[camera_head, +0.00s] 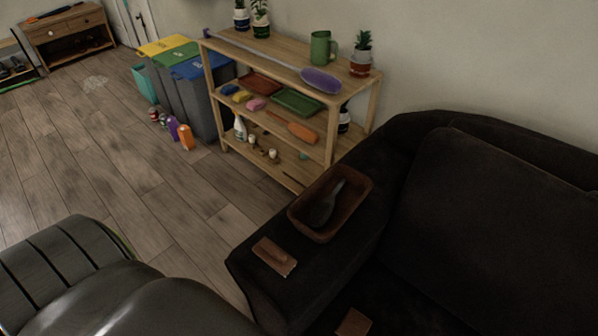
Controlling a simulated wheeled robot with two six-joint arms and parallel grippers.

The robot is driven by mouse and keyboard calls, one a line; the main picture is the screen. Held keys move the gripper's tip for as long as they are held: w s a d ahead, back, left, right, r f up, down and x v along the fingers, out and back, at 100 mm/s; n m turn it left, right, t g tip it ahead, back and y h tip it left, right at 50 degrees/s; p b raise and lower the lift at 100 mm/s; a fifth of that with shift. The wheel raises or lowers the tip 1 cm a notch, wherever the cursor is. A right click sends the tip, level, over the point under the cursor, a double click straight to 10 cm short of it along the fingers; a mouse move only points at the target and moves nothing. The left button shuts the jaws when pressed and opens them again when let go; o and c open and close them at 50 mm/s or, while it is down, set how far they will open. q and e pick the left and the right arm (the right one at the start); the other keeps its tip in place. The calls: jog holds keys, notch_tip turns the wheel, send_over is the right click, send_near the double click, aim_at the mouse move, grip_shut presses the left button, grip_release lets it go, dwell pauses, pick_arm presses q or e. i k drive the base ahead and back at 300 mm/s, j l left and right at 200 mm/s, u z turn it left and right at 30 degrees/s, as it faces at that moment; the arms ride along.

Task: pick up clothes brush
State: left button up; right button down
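A small flat brown wooden brush-like piece (274,257) lies on the arm of the dark sofa, at the front. It looks like a clothes brush, its bristle side hard to make out. Behind it on the same arm sits a brown tray (300,222), holding a dark brush-shaped thing (322,208) with a handle. Another small brown block (354,322) lies on the sofa seat at the bottom edge. I cannot tell for certain which of these is the clothes brush. Neither of my grippers shows in the head view.
The dark sofa (490,210) fills the right. A wooden shelf (285,55) with plants, a green mug and a purple duster stands behind its arm. Bins (172,80) and small bottles stand left of it. Wood floor (110,170) is clear at left. A dark glossy rounded form (130,295) fills the bottom left.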

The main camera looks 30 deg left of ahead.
aim_at(278, 259)
jog(key=j+u, duration=0.1)
jog(key=u, duration=1.1)
jog(key=z, duration=0.4)
jog(key=j+z, duration=0.1)
jog(key=z, duration=1.15)
jog(key=k+z, duration=0.1)
jog(key=z, duration=0.35)
jog(key=k+j, duration=0.2)
jog(key=k, duration=0.25)
jog(key=k+j, duration=0.2)
jog(key=k, duration=0.2)
jog(key=k+j, duration=0.15)
jog(key=k, duration=0.3)
